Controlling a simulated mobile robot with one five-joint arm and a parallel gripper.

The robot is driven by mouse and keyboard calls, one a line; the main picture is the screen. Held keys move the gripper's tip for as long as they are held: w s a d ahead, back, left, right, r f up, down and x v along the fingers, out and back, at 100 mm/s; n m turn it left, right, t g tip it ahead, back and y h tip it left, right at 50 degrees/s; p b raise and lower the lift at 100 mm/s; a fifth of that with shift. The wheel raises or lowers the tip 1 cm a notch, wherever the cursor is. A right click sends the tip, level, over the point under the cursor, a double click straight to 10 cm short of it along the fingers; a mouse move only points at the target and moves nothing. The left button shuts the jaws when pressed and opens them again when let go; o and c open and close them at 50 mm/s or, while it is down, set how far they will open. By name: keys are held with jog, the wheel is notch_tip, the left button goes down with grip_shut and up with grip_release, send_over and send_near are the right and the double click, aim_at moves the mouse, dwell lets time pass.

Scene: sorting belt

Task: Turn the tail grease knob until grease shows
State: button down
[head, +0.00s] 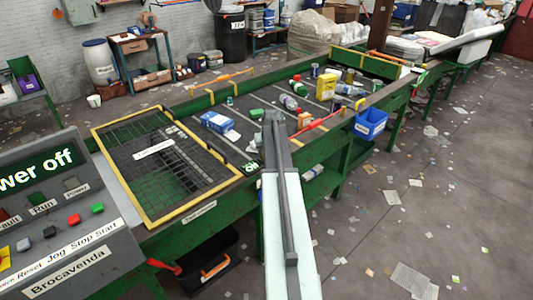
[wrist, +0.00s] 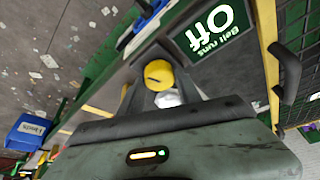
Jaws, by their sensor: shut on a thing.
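A round yellow knob (wrist: 159,75) with a dark slot across its face shows in the wrist view. My gripper (wrist: 161,92) is shut on it, with one finger on each side. A pale grey-white patch (wrist: 168,99) shows between the fingers below the knob; I cannot tell whether it is grease or part of the fitting. In the head view my gripper (head: 273,120) is at the near side of the belt (head: 262,98), and the arm hides the knob.
A sign reading "Belt runs Off" (wrist: 212,28) is close beside the knob. A yellow-framed mesh guard (head: 160,165) lies left of my arm. A blue bin (head: 370,124) hangs on the belt's near side. The control panel (head: 55,220) display ends in "wer off". Litter covers the floor.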

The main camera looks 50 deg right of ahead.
jog(key=shift+m+h, duration=0.3)
jog(key=shift+m, duration=0.6)
jog(key=c, duration=0.8)
grip_release()
jog(key=shift+w, duration=0.1)
jog(key=shift+c, duration=0.2)
jog(key=shift+r, duration=0.15)
jog(key=p+v, duration=0.7)
jog(key=shift+a+r, duration=0.2)
jog(key=shift+r, duration=0.1)
